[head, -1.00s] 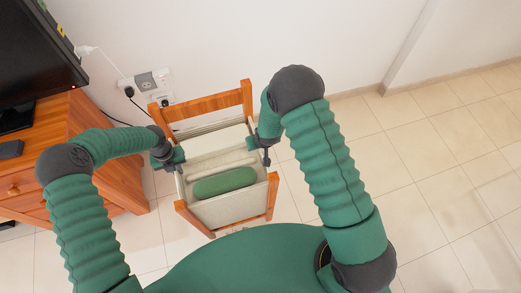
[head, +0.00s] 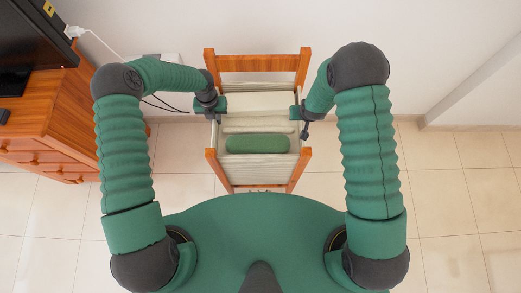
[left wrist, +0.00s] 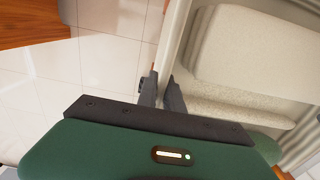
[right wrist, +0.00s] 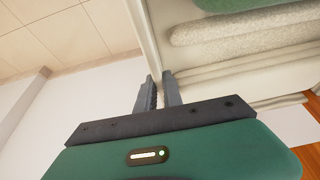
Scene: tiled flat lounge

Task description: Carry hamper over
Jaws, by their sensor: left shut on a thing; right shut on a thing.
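The hamper (head: 238,175) is a pale fabric bin in an orange wooden frame, centred ahead of me in the head view. It holds a green roll (head: 257,144) and pale rolled cloths (head: 258,126). My left gripper (head: 219,109) is shut on the hamper's left rim; the left wrist view shows its fingers (left wrist: 161,90) on either side of the pale wall. My right gripper (head: 297,112) is shut on the right rim, its fingers (right wrist: 158,90) astride the wall in the right wrist view. The hamper's underside is hidden.
A wooden cabinet (head: 60,130) with a black television (head: 30,45) stands at the left. Cables hang by a wall socket behind my left arm. The white wall (head: 260,25) is close behind the hamper. Tiled floor (head: 455,190) is clear at the right.

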